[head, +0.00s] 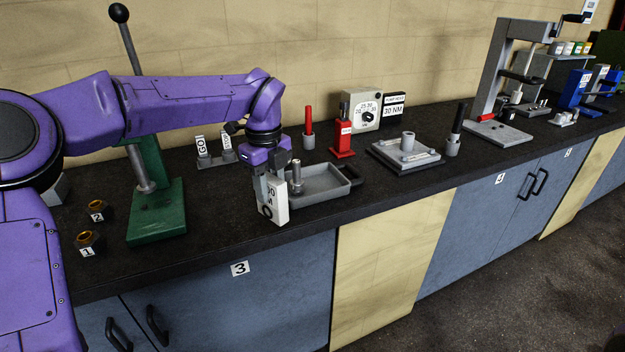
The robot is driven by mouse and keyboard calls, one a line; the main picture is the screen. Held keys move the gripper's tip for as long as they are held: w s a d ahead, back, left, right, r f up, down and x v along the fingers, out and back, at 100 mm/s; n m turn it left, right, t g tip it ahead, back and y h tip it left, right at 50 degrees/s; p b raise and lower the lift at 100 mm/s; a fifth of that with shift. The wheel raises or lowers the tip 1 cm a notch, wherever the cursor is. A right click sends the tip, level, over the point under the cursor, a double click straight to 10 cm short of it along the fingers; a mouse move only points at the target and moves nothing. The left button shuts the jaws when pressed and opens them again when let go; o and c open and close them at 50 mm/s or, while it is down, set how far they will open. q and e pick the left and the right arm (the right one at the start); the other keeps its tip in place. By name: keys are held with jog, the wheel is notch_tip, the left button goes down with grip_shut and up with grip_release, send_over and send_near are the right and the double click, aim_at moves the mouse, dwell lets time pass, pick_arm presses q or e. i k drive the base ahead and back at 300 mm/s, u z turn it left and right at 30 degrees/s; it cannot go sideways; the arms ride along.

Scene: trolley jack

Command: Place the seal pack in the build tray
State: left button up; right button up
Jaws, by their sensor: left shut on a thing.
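The seal pack (275,208) is a small upright white box with dark lettering. My left gripper (274,184) points down and is shut on it, near the bench's front edge. The build tray (326,195) is a shallow grey tray directly to the right of the pack. The pack overlaps the tray's left end in the head view, and I cannot tell whether they touch. A metal cylindrical part (297,176) stands at the tray's left side, partly behind the pack. My right gripper is out of view.
A GO gauge stand (204,160) is behind the gripper. A grey plate fixture (405,154) is to the right. A green press (156,215) and two numbered brass parts (90,243) are left.

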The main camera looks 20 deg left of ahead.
aim_at(326, 184)
jog(key=u, duration=0.05)
jog(key=i, duration=1)
jog(key=z, duration=0.05)
